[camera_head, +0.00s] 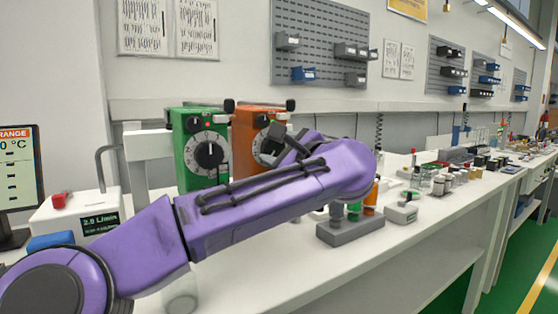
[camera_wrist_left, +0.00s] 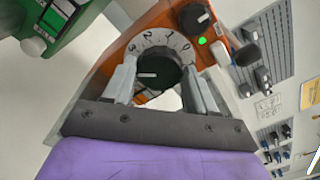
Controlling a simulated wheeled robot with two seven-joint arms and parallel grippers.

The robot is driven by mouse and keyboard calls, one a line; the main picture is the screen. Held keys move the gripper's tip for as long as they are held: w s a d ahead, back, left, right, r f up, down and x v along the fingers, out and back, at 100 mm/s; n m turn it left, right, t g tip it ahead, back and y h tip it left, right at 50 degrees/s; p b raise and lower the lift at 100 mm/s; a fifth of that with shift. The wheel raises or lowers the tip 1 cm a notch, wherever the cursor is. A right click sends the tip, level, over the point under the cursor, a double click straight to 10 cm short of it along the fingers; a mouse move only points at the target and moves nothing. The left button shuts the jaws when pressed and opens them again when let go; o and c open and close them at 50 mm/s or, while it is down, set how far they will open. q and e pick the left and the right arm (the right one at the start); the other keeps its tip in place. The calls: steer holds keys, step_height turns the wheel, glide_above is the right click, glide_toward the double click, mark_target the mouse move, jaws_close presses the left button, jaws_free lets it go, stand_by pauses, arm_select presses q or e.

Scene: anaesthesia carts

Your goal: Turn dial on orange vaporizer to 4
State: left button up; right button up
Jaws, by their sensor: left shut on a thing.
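The orange vaporizer (camera_head: 243,132) stands on the bench right beside a green one, and its white numbered dial faces me. In the left wrist view the orange vaporizer (camera_wrist_left: 112,63) fills the upper middle. My left gripper (camera_wrist_left: 160,80) has its two grey fingers on either side of the black dial knob (camera_wrist_left: 162,66), shut on it. The numbers 2, 1 and 0 show along the top of the dial; lower ones are hard to read. A white mark on the knob points left. In the head view my left gripper (camera_head: 280,146) partly hides this dial.
The green vaporizer (camera_head: 184,152) stands close on the left. A white flow box (camera_head: 78,212) with a red knob and a monitor (camera_head: 20,175) are further left. A grey holder (camera_head: 350,229) with small bottles stands right of my arm.

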arm_select(q)
steer(key=shift+n, duration=0.3)
steer(key=o, duration=1.1)
steer(key=shift+c, duration=0.2)
steer(key=b+v, duration=0.1)
steer(key=v, duration=0.9)
steer(key=shift+s, duration=0.25)
steer(key=shift+d+f, duration=0.1)
steer(key=shift+d, duration=0.05)
